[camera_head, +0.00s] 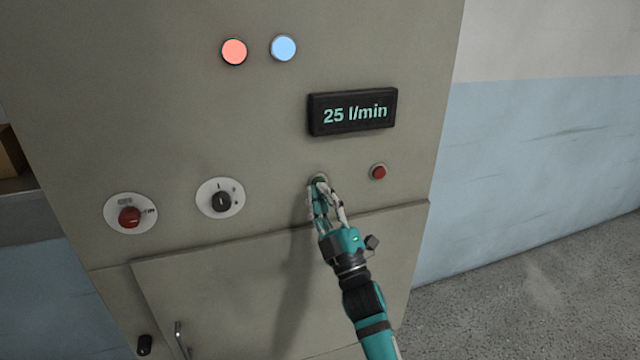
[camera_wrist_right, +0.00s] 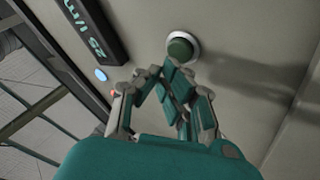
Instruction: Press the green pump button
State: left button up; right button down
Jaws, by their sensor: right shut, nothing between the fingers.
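The green button (camera_wrist_right: 181,48) is round with a pale ring and sits on the grey cabinet front in the right wrist view. In the head view my fingers cover most of it, and only a bit of its ring (camera_head: 318,177) shows. My right gripper (camera_head: 318,184) is shut and empty, its fingertips at the button. In the right wrist view the right gripper's fingertips (camera_wrist_right: 168,70) lie just below the button. I cannot tell whether they touch it. My left gripper is not in view.
A small red button (camera_head: 378,172) sits right of the fingers, under a display (camera_head: 353,111) reading 25 l/min. A dark rotary switch (camera_head: 221,201) and a red knob (camera_head: 129,217) are to the left. Red (camera_head: 234,51) and blue (camera_head: 283,48) lamps glow above. A cabinet door (camera_head: 230,290) lies below.

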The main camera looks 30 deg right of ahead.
jog(key=shift+s, duration=0.2)
jog(key=shift+a, duration=0.1)
jog(key=s, duration=0.2)
jog(key=s+a+p, duration=0.1)
jog(key=s, duration=0.1)
jog(key=shift+s, duration=0.4)
jog(key=shift+f, duration=0.1)
dwell(0.6)
